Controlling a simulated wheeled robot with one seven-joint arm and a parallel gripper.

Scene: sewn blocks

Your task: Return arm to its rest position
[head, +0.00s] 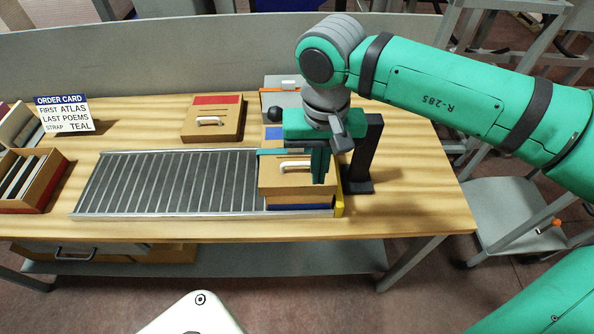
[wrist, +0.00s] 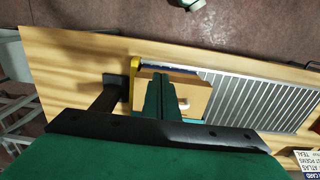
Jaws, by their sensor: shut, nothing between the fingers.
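My green arm (head: 450,95) reaches in from the right in the head view. My gripper (head: 320,168) points down just over the right end of the roller track. Its fingers are shut and empty, and they show in the wrist view (wrist: 168,98) above the stack. The stack (head: 290,180) has a tan top with a white handle, blue at its bottom and a teal strip across its back part. The gripper partly covers the stack, and I cannot tell whether the fingertips touch it.
The roller track (head: 170,182) is clear left of the stack. A dark post (head: 363,155) stands close right of my gripper. A red-and-tan box (head: 213,118) stands behind the track. An order card (head: 63,114) and a book crate (head: 45,190) are at left.

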